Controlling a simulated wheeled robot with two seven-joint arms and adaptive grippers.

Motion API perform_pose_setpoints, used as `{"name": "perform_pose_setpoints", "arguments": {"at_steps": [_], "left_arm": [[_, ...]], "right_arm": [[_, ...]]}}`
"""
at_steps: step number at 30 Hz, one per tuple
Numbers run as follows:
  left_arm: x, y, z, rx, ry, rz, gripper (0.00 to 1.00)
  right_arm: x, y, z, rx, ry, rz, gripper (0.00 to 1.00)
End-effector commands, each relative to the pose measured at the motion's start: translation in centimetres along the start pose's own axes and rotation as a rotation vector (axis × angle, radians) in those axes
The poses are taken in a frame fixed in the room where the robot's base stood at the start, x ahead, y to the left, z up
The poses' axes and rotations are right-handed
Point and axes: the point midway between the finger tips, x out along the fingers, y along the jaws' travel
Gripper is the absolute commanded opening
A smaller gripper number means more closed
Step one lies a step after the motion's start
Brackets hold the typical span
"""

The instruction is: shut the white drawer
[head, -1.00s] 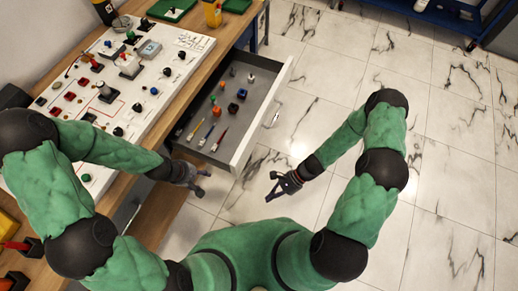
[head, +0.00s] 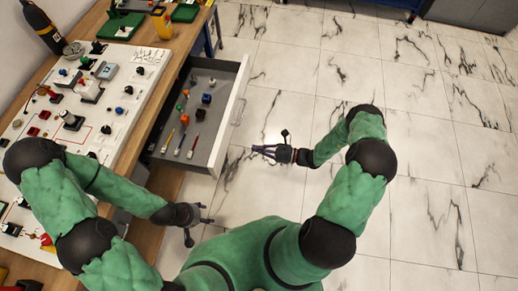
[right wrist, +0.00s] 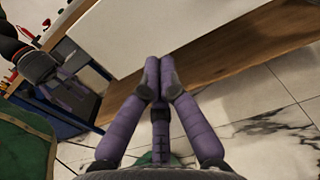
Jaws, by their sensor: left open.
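The white drawer (head: 228,122) stands pulled out of the right side of the wooden bench in the head view, with a grey inside and a bar handle (head: 239,111) on its front. A large white panel, apparently its front (right wrist: 190,25), shows at the top of the right wrist view. My right gripper (head: 262,152) is to the right of the drawer front, near its near end, apart from it and pointing left. Its fingers look closed together and empty. My left gripper (head: 198,220) is open and empty, below the drawer's near end in the picture.
Small coloured parts and several tools (head: 184,140) lie inside the drawer. A white panel board (head: 95,115) with knobs and switches covers the bench top. A blue cart (head: 385,5) stands at the far edge.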

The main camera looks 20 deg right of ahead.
Motion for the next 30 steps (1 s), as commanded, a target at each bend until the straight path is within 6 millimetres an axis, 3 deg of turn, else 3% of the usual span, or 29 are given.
{"name": "perform_pose_setpoints", "arguments": {"at_steps": [9, 15, 21, 30], "left_arm": [[0.7, -0.2, -0.1, -0.001, 0.0, 0.0, 0.58], [1.0, -0.4, -0.1, -0.002, 0.0, 0.0, 0.58], [1.2, -0.4, -0.1, -0.002, 0.0, 0.0, 0.58], [1.2, -0.4, -0.1, -0.002, 0.0, 0.0, 0.58]], "right_arm": [[6.2, 0.2, -0.1, -0.001, 0.0, 0.006, 0.0], [9.0, 0.2, -0.1, -0.001, 0.001, 0.005, 0.0], [10.3, 0.1, -0.1, 0.0, 0.002, 0.002, 0.0], [10.5, 0.1, -0.1, 0.0, 0.002, 0.002, 0.0]]}}
